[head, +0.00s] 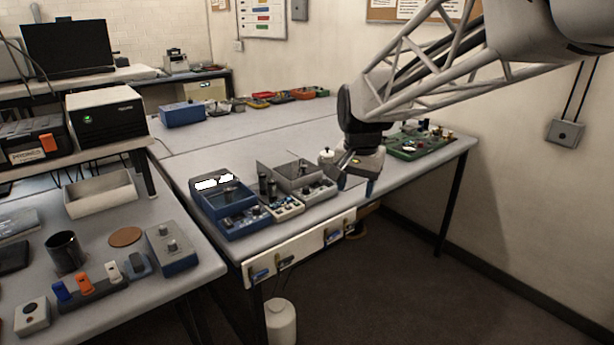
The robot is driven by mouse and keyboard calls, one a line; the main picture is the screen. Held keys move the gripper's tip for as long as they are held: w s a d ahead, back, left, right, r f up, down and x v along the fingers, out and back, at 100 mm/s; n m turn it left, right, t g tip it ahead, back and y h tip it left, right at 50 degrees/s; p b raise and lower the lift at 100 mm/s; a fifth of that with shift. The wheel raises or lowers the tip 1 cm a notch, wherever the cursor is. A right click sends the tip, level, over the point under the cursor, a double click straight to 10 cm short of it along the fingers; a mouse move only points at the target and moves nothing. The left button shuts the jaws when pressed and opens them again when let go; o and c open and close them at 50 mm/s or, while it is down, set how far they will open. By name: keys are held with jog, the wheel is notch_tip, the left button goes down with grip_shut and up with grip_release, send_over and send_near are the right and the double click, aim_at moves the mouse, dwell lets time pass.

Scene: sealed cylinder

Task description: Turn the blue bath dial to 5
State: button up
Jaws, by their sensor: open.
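The blue bath (228,205) is an open blue tray-like unit on the middle table, left of my gripper, with a dark back part bearing two bright white patches. Small knobs show along its front panel (245,225); the dial's pointer and numbers are too small to read. My gripper (356,186) is open, pointing down near the table's right front edge, to the right of the bath and apart from it. No object shows between its fingers.
A grey unit (298,176) with small knobs stands between the bath and my gripper, with dark cylinders beside it. A green board (420,141) with small parts lies behind my gripper.

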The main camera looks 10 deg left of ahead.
jog(key=w+a+f+m, duration=0.1)
jog(key=w+a+f, duration=0.2)
jog(key=w+a, duration=0.35)
jog(key=w+a+f+m, duration=0.1)
jog(key=w+a+f, duration=0.1)
jog(key=w+a, duration=0.45)
jog(key=m+g, duration=0.1)
send_over(256, 208)
jog(key=f, duration=0.8)
jog(key=shift+d+f, duration=0.4)
jog(key=shift+a+f, duration=0.25)
jog(key=shift+a, duration=0.15)
jog(key=shift+f, duration=0.1)
jog(key=shift+f, duration=3.8)
jog(key=c, duration=0.9)
